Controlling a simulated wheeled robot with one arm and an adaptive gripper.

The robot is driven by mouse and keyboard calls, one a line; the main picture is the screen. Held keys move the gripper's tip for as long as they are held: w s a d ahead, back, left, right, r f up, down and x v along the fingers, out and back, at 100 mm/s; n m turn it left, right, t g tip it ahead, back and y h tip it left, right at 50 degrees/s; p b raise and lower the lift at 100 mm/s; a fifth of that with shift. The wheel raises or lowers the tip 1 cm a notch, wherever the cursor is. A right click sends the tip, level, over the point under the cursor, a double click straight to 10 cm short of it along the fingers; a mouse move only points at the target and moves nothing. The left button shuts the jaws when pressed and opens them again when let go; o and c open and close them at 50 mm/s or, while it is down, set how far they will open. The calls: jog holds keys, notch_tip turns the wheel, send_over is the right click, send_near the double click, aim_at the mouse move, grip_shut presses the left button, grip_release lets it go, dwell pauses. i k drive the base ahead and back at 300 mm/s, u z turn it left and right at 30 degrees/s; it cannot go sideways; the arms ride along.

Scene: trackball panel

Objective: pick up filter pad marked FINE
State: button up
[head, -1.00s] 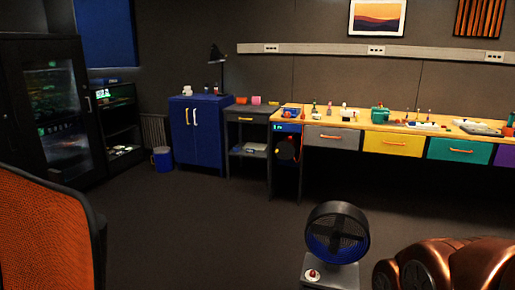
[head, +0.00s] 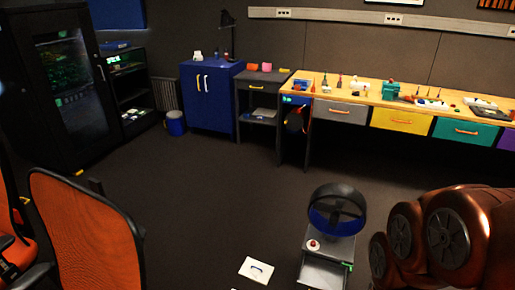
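I cannot make out any FINE marking in the head view. A flat white square piece (head: 257,270) with a small dark mark lies on the floor at the bottom, left of the grey fan unit; I cannot tell whether it is the filter pad. Part of another pale piece shows at the bottom edge beside it. My gripper is not in view; only copper-coloured links of my arm show at the lower right.
A round dark fan (head: 337,210) stands on a grey unit (head: 328,268) with a red-and-white knob. An orange chair (head: 85,235) is at lower left. A long workbench (head: 375,93) with coloured drawers, a blue cabinet (head: 210,105) and a blue bin (head: 176,124) line the back. The middle floor is clear.

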aim_at(260, 272)
jog(key=z, duration=0.05)
jog(key=k, duration=0.5)
jog(key=u, duration=1.15)
jog(key=i, duration=0.7)
jog(key=z, duration=0.75)
